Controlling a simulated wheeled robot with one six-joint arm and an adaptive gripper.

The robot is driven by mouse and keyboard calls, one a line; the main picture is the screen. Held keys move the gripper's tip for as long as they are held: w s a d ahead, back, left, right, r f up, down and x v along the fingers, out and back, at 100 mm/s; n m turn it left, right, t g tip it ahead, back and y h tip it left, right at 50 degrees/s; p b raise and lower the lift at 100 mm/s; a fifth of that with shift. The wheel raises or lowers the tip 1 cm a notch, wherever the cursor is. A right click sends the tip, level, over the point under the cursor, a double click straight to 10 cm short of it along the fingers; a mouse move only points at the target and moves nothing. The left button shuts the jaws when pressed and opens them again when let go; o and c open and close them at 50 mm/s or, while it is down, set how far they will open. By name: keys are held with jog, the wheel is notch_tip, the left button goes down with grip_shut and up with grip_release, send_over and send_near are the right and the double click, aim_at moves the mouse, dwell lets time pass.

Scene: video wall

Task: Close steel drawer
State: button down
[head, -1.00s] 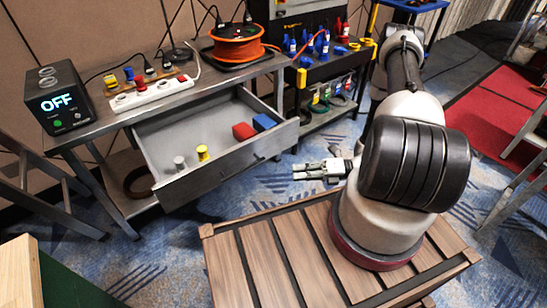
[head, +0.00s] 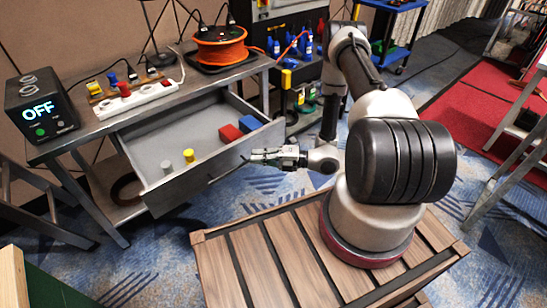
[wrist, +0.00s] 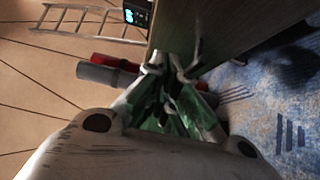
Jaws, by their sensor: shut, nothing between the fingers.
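The steel drawer (head: 192,190) is pulled well out from under the steel workbench (head: 100,128). It holds a red block (head: 230,133), a blue block (head: 250,124), a yellow cylinder (head: 189,156) and a grey cylinder (head: 167,167). My gripper (head: 254,156) is shut and empty, close to the right part of the drawer's front. In the wrist view the fingertips (wrist: 170,62) are together beside the drawer front (wrist: 220,30). I cannot tell whether they touch it. The drawer handle is hard to make out behind the gripper.
On the bench are a box reading OFF (head: 41,108), a white power strip (head: 137,97) and an orange cable reel (head: 221,45). A tool rack (head: 290,65) stands to the right.

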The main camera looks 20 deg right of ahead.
aim_at(236, 149)
jog(key=shift+w+a, duration=0.25)
jog(key=shift+w, duration=0.4)
jog(key=shift+w+a, duration=0.2)
jog(key=shift+w, duration=0.45)
jog(key=shift+w+a, duration=0.25)
jog(key=shift+w, duration=0.4)
jog(key=shift+w, duration=0.1)
